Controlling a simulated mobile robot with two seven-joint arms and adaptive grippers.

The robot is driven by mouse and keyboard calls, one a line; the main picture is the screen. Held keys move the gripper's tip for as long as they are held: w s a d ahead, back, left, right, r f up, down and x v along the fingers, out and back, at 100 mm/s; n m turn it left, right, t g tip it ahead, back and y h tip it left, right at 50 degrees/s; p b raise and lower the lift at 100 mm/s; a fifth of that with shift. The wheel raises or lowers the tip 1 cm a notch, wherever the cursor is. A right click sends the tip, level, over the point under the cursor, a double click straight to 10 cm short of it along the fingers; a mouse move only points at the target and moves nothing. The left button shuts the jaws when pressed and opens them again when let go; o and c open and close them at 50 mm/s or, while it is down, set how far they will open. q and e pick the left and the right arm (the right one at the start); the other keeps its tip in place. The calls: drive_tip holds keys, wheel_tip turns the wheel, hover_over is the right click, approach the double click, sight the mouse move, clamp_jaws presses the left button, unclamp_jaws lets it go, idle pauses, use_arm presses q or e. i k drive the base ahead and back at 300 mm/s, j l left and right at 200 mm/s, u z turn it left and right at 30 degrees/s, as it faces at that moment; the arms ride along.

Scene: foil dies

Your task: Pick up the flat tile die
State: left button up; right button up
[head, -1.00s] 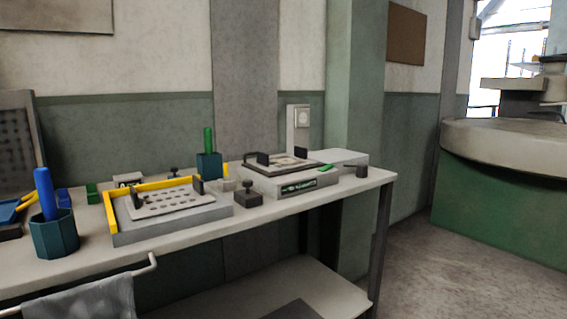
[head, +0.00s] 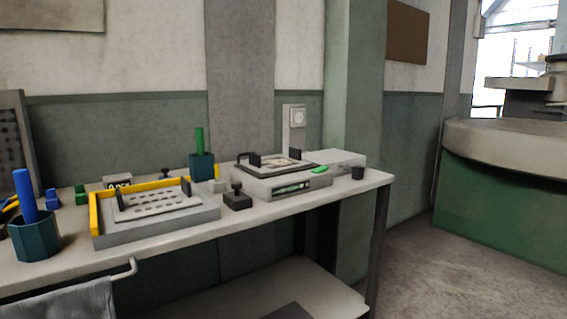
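A flat pale plate (head: 158,204) with rows of holes and dark upright grips at its ends lies on a grey block (head: 205,215) with a yellow edge guide (head: 95,222). A flat dark-rimmed frame (head: 244,167) with pale openings and dark grips lies on a low pale machine (head: 255,186) to its right. Either could be the flat tile die; I cannot tell which. Both rest on the pale bench. Neither of my grippers shows in the head view.
The bench (head: 180,240) also holds a teal cup (head: 36,238) with a blue handle, a teal holder (head: 201,167) with a green handle, and a dark knobbed block (head: 237,201). A towel (head: 70,305) hangs on the front rail. Open floor (head: 440,265) lies to the right.

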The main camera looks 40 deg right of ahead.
sight(293, 161)
drive_tip(key=l, duration=1.1)
drive_tip(key=k+l, duration=0.1)
drive_tip(key=l, duration=1)
